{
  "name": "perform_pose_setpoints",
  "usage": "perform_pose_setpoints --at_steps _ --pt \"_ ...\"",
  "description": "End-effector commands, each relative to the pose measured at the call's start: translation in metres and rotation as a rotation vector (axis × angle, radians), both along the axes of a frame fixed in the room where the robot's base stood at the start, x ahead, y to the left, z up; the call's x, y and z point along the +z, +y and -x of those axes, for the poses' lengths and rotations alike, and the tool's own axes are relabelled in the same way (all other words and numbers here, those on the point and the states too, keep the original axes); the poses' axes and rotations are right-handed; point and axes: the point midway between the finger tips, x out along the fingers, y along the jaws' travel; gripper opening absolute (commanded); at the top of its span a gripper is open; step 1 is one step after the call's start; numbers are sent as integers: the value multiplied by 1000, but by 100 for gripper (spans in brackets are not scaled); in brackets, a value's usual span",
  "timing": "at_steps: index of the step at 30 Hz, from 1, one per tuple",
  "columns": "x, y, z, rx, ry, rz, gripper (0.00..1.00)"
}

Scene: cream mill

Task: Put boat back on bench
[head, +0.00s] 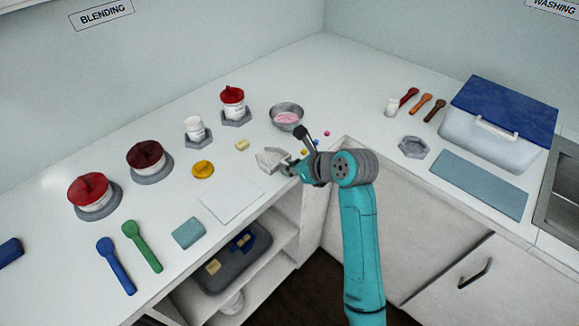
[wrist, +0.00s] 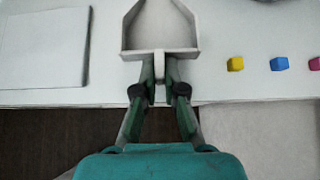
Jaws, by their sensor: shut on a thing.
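The boat (head: 272,158) is a pale grey open scoop with a pointed far end. It also shows in the wrist view (wrist: 160,28), pointing away from me, empty inside. My gripper (head: 291,169) is shut on the near end of the boat, where a small tab shows between the fingertips (wrist: 159,72). The boat is over the front edge area of the white bench (head: 330,75), near its inner corner. I cannot tell whether its underside touches the bench top.
A white square sheet (head: 230,200) lies left of the boat. Small yellow, blue (wrist: 279,64) and pink cubes lie to the right. A metal bowl (head: 287,117) with pink contents stands behind. Lidded jars and a yellow disc (head: 203,170) are further left. An open shelf is below.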

Motion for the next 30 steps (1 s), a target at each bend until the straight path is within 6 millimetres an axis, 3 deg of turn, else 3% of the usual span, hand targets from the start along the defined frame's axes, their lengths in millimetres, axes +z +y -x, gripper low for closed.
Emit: perform_pose_setpoints --at_steps 10,12,14,24,30 --pt "-3 0 0 0 0 0 0" --pt "-3 0 0 1 -1 0 24" --pt "-3 0 0 1 -1 0 34" --pt "1 0 0 0 -2 -1 34" --pt "16 -16 11 -2 -5 0 34"
